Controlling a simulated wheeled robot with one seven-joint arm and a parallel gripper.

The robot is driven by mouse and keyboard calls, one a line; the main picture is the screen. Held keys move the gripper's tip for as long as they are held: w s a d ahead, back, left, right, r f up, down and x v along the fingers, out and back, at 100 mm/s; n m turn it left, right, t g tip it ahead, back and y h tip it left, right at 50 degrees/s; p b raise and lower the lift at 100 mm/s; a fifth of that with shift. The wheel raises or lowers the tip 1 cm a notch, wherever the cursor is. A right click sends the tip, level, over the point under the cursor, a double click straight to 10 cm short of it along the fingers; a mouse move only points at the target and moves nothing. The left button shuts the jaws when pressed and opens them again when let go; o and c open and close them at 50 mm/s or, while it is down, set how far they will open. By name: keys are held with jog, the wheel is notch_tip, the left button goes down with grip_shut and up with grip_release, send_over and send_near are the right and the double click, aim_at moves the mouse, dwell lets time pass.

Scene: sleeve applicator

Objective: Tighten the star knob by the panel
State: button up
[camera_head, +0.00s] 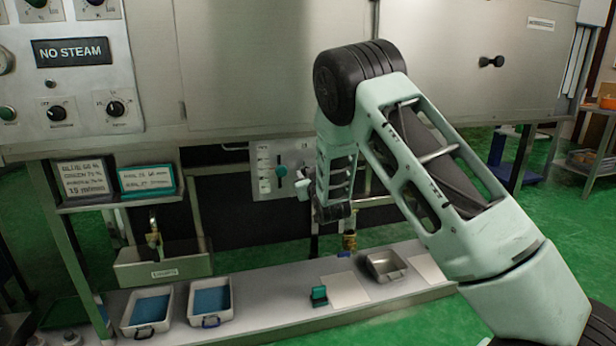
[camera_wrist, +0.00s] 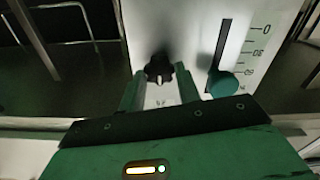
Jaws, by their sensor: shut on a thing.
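The black star knob (camera_wrist: 158,65) shows in the wrist view, on the pale panel (camera_wrist: 190,30). My gripper (camera_wrist: 159,75) has its two green fingers on either side of the knob and is shut on it. The lower part of the knob is partly hidden between the fingers. In the head view the panel (camera_head: 264,158) is under the machine body, and my arm reaches to its right side. The star knob cannot be made out there.
In the head view, trays (camera_head: 152,309) and a metal pan (camera_head: 384,264) stand on the low shelf. A labelled bin (camera_head: 164,271) hangs to the left.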

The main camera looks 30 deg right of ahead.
jog(key=shift+f, duration=0.15)
jog(key=o, duration=1)
jog(key=shift+s, duration=0.15)
jog(key=p+v, duration=0.1)
jog(key=v, duration=1.6)
jog(key=shift+s+a, duration=0.1)
jog(key=shift+s, duration=0.05)
